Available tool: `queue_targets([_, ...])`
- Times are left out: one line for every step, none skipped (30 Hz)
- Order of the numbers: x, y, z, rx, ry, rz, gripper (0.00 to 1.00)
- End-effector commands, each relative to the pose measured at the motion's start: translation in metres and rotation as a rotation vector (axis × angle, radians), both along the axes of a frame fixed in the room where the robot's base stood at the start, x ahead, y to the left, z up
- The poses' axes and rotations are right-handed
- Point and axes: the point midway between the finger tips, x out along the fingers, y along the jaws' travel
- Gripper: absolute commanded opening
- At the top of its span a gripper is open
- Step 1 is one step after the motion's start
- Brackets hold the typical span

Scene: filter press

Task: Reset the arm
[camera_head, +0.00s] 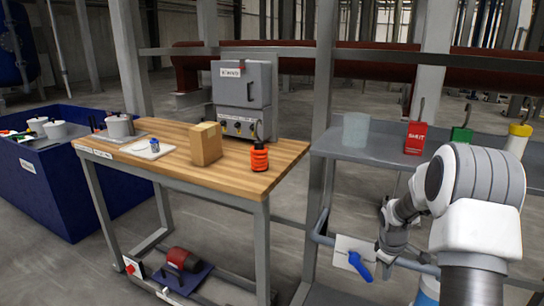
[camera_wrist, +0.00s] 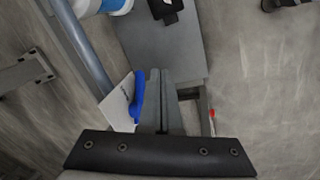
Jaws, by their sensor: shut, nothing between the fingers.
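My arm reaches in from the right of the head view, bent downward beside the grey shelf. My gripper (camera_head: 384,256) hangs low in front of the shelf, near a blue valve handle (camera_head: 361,267) on a white plate (camera_head: 350,249). In the wrist view my gripper (camera_wrist: 158,76) points away with its two fingers together and nothing between them. The blue handle (camera_wrist: 137,97) and white plate (camera_wrist: 117,103) appear just left of the fingers. I cannot tell whether the fingers touch the handle.
A wooden-topped bench (camera_head: 225,180) carries a cardboard box (camera_head: 206,144) and an orange bottle (camera_head: 259,157). A grey pipe (camera_wrist: 80,45) runs left of my gripper.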

Motion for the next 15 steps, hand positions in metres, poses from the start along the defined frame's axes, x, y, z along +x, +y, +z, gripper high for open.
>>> queue_targets([-0.003,0.008,0.025,-0.003,-0.021,-0.020,0.00])
queue_targets([-0.006,0.013,0.037,-0.002,-0.031,-0.034,0.00])
queue_targets([-0.010,0.019,0.052,0.000,-0.042,-0.054,0.00])
queue_targets([-0.014,0.024,0.063,0.001,-0.051,-0.067,0.00])
queue_targets([-0.018,0.028,0.074,0.002,-0.061,-0.083,0.00])
queue_targets([-0.024,0.035,0.088,0.007,-0.072,-0.103,0.00])
queue_targets([-0.028,0.040,0.098,0.009,-0.082,-0.117,0.00])
queue_targets([-0.033,0.044,0.108,0.011,-0.092,-0.132,0.00])
queue_targets([-0.040,0.050,0.121,0.016,-0.105,-0.151,0.00])
queue_targets([-0.045,0.056,0.131,0.021,-0.115,-0.166,0.00])
queue_targets([-0.051,0.061,0.140,0.026,-0.124,-0.180,0.00])
queue_targets([-0.059,0.067,0.151,0.031,-0.137,-0.199,0.00])
queue_targets([-0.065,0.071,0.160,0.037,-0.146,-0.213,0.00])
queue_targets([-0.071,0.077,0.168,0.043,-0.155,-0.227,0.00])
queue_targets([-0.080,0.083,0.178,0.051,-0.169,-0.247,0.00])
